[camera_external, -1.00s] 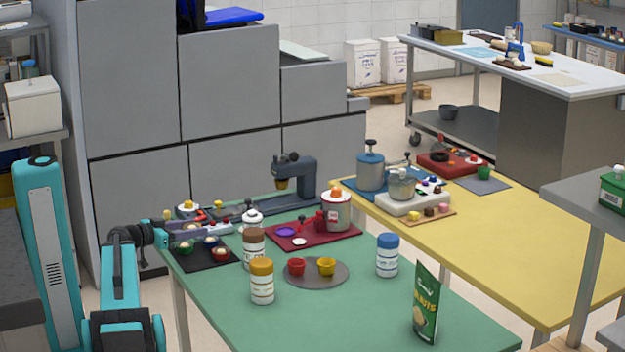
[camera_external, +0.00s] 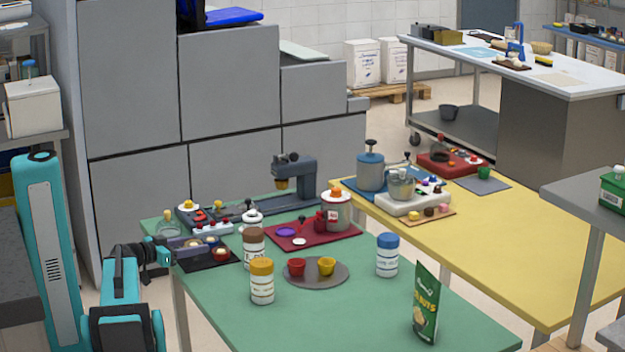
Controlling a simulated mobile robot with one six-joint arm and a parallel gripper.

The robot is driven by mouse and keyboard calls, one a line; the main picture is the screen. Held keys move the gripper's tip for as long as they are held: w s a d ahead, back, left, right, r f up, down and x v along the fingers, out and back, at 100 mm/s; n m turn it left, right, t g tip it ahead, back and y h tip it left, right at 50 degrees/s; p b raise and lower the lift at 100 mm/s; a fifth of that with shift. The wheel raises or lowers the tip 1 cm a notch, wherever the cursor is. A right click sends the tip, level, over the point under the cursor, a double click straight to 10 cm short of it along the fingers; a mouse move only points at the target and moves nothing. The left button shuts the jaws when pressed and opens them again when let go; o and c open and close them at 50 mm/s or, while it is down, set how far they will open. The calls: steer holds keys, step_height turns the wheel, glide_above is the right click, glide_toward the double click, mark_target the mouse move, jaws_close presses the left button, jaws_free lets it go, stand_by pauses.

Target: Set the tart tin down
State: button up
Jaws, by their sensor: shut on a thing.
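My gripper (camera_external: 212,242) is at the left end of the green table, low over the dark mat (camera_external: 208,262). Its jaws are shut on a small tart tin, mostly hidden by the fingers, so I cannot tell its colour or whether it touches the mat. A red tart tin with a pale filling (camera_external: 221,254) is on the mat, just in front of the fingertips. Other tins there are covered by the gripper.
Brown-lidded (camera_external: 254,248) and yellow-lidded jars (camera_external: 262,282) stand right of the mat. A grey round plate (camera_external: 315,277) holds a red and a yellow cup. A dark red tray (camera_external: 290,240) lies behind. The front of the green table (camera_external: 350,315) is mostly clear.

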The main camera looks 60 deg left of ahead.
mark_target(195, 263)
steer(key=shift+f, duration=0.15)
steer(key=shift+f+p, duration=0.35)
steer(key=shift+f, duration=0.85)
steer(key=shift+f+b, duration=0.6)
steer(key=shift+b, duration=0.15)
steer(key=shift+f+b, duration=0.2)
steer(key=shift+b, duration=0.15)
steer(key=o, duration=1.1)
steer(key=shift+c, duration=0.2)
steer(key=shift+r+p, duration=0.15)
steer(key=shift+p, duration=1.05)
